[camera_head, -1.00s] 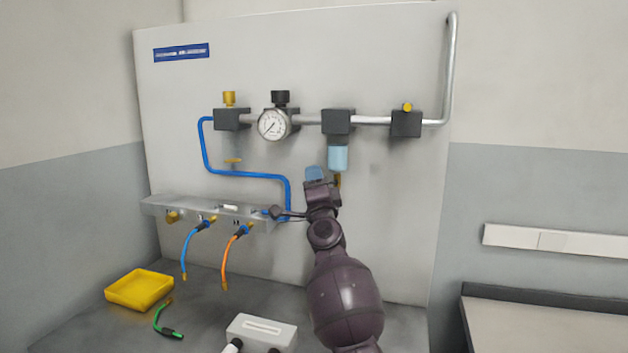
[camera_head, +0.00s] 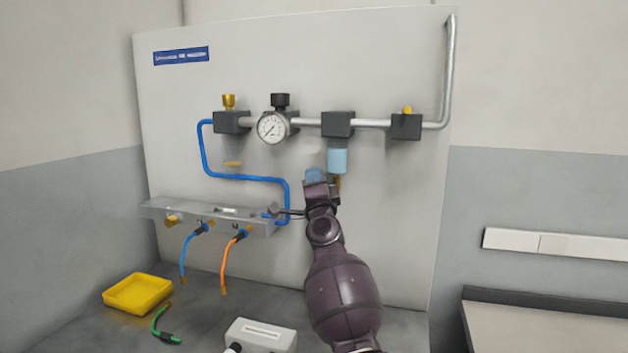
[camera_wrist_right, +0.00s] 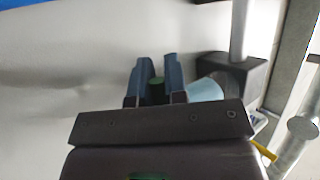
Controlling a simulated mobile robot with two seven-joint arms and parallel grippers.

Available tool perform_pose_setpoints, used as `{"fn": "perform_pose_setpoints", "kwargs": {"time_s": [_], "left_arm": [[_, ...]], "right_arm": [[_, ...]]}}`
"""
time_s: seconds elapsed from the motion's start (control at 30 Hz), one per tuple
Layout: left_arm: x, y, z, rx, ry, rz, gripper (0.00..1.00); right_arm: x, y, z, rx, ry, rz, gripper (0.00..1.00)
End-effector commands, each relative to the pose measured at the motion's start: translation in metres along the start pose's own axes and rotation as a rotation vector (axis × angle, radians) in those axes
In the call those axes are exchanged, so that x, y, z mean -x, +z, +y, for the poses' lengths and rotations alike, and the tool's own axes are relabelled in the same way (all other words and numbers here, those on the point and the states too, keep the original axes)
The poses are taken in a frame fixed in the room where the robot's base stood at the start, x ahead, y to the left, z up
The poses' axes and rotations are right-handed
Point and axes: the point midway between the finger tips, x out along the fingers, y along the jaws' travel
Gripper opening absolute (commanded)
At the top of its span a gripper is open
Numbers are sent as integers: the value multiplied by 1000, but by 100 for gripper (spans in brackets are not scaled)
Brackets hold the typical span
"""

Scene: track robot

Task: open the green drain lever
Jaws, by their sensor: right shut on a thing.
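My right gripper (camera_head: 315,175) is at the wall panel, just below and left of the light-blue filter bowl (camera_head: 337,161). In the right wrist view, its two blue fingers (camera_wrist_right: 158,80) are closed around a small dark green piece, which I take for the green drain lever (camera_wrist_right: 157,89). The pale blue bowl (camera_wrist_right: 206,90) is right beside the fingers there. In the head view the gripper hides the lever, so its angle cannot be told. My left gripper is not in view.
A pressure gauge (camera_head: 272,127) and black valve blocks sit along the pipe above. A yellow tray (camera_head: 138,293), a green hose piece (camera_head: 161,324) and a white box (camera_head: 262,335) are on the bench.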

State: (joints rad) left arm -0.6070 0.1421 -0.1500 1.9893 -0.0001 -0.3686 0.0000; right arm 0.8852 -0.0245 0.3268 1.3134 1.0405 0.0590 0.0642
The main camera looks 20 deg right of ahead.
Motion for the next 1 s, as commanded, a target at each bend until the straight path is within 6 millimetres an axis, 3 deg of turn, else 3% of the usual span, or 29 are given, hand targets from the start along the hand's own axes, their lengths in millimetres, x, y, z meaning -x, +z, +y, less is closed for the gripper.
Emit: {"fn": "perform_pose_setpoints", "kwargs": {"time_s": [0.27, 0.7, 0.83, 1.0], "left_arm": [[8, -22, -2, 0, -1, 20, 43], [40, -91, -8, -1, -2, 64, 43], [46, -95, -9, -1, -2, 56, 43], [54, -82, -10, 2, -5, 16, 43]], "right_arm": [[0, 0, 0, 52, 22, -36, 0], [9, 3, 14, 283, 122, -207, 0], [13, 3, 20, 363, 156, -265, 0], [19, 2, 28, 484, 205, -353, 0]]}}
